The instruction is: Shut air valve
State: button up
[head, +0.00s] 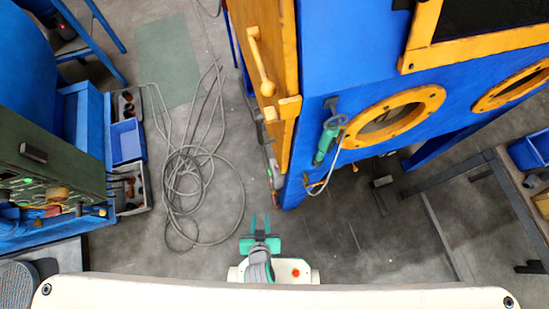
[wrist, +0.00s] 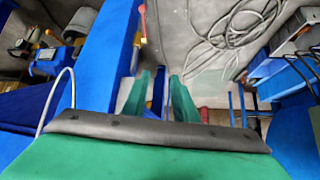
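My gripper (head: 260,224) is low in the middle of the head view, over the grey floor, with its two green fingers apart and nothing between them. The gap between the fingers also shows in the wrist view (wrist: 160,95). I cannot clearly make out the air valve. A thin grey fitting with small red parts (head: 271,170) runs along the lower edge of the cabinet's yellow door, ahead of my gripper and apart from it. A small red and yellow piece (wrist: 143,22) shows at the top of the wrist view; I cannot tell if it is the valve.
The blue blaster cabinet (head: 330,90) with yellow port rings (head: 432,98) stands ahead and right. A green tool (head: 328,138) with a pale hose hangs on it. A coiled cable (head: 190,175) lies on the floor.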

jog(key=w+d+f+g+h, duration=0.1)
jog(key=w+f+h, duration=0.1)
jog(key=w+f, duration=0.2)
jog(key=w+d+f+g+h, duration=0.2)
jog(key=w+f, duration=0.2)
jog(key=f, duration=0.7)
jog(key=w+d+f+g+h, duration=0.1)
jog(key=w+f+h, duration=0.1)
jog(key=w+f, duration=0.3)
jog(key=shift+d+f+m+g, duration=0.15)
jog(key=shift+f+m, duration=0.05)
jog(key=shift+f, duration=0.55)
jog(key=shift+d+f+m+g, duration=0.15)
jog(key=shift+f+m, duration=0.05)
jog(key=shift+f, duration=0.5)
grip_shut()
